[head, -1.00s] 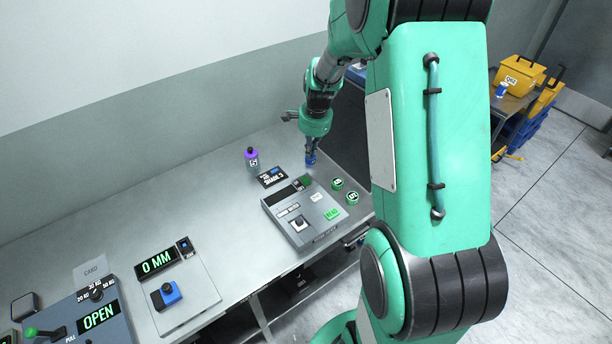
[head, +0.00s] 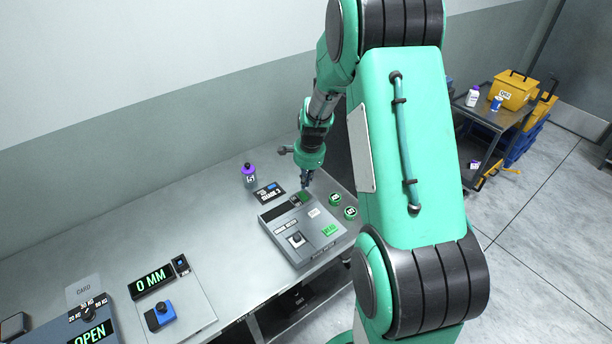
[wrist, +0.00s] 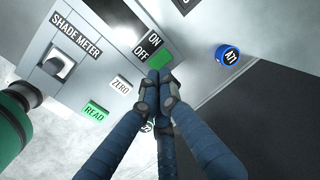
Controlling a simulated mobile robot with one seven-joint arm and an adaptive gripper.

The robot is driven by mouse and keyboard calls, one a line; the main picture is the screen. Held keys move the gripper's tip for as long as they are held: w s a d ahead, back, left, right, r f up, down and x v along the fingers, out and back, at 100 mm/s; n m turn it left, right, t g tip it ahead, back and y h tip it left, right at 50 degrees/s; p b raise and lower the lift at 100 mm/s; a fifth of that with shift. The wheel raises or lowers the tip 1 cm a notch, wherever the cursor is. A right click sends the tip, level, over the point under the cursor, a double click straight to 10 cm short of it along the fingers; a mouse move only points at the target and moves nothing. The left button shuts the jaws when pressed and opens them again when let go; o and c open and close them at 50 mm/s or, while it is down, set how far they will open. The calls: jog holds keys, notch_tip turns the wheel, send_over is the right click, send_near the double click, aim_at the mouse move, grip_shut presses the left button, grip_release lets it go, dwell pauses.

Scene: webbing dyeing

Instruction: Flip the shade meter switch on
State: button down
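The shade meter is a grey box (head: 318,250) on the bench, with a dark display (head: 277,212), a black knob and a green READ button. In the wrist view the meter's face (wrist: 105,65) shows ON and OFF labels beside a green piece (wrist: 160,61), apparently the switch. My gripper (head: 306,185) is over the meter's far edge. In the wrist view my gripper's blue fingers (wrist: 154,76) are together at the tips, with nothing visible between them. The tips overlap the lower edge of the green piece; whether they touch it is unclear. They hide part of the switch area.
Two green round pieces (head: 335,199) (head: 350,212) sit right of the meter. A purple-topped bottle (head: 249,175) and a SHADE 3 card (head: 269,193) are behind it. A 0 MM gauge (head: 185,300) stands left.

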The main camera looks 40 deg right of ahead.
aim_at(303, 195)
jog(key=shift+w+f+b, duration=0.15)
jog(key=shift+f, duration=0.85)
jog(key=shift+w+f+b, duration=0.15)
jog(key=shift+w+f, duration=0.05)
jog(key=shift+f, duration=0.75)
jog(key=shift+w+f+b, duration=0.15)
jog(key=shift+f, duration=0.85)
jog(key=shift+w+p, duration=0.1)
jog(key=shift+p, duration=0.5)
